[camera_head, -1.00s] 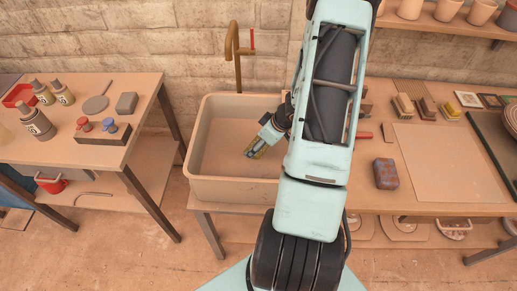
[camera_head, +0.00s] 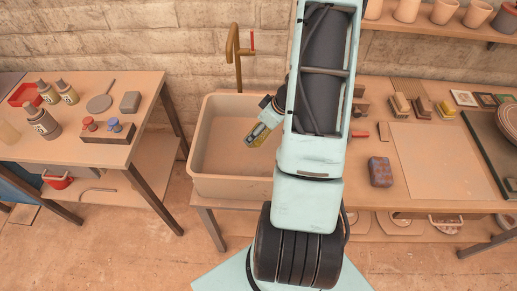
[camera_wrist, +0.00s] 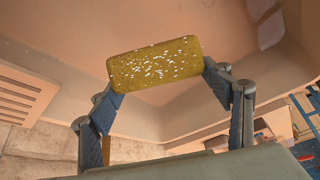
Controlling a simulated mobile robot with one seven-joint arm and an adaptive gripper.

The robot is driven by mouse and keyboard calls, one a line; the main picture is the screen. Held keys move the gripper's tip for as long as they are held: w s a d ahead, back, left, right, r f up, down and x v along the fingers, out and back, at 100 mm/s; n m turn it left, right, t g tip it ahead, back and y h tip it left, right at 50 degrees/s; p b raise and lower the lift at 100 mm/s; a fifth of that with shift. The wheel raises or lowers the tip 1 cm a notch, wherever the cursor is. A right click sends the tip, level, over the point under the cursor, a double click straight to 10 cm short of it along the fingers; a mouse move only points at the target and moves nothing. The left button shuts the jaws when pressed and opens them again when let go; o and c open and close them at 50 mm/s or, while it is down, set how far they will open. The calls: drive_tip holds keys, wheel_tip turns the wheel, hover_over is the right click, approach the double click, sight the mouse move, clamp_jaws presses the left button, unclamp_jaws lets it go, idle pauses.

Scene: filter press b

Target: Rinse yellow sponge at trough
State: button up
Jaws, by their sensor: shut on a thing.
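The yellow sponge (camera_wrist: 155,63) is held between the two fingertips of my gripper (camera_wrist: 160,80) in the wrist view. Its face is dark yellow with many white specks. In the head view my gripper (camera_head: 258,135) is over the right half of the trough (camera_head: 233,187), a deep tan basin, and the sponge (camera_head: 256,137) shows as a small yellow patch at its tip. My arm covers the trough's right end. I cannot tell whether the sponge touches the basin's floor or whether there is water in it.
A brass tap (camera_head: 234,50) with a red handle stands behind the trough. A left table (camera_head: 60,150) holds bottles and a red tray. The right bench (camera_head: 400,202) holds a board, brushes and a mottled blue-brown block (camera_head: 380,172).

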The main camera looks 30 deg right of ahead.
drive_tip(key=shift+r, duration=4.6)
drive_tip(key=shift+r, duration=2)
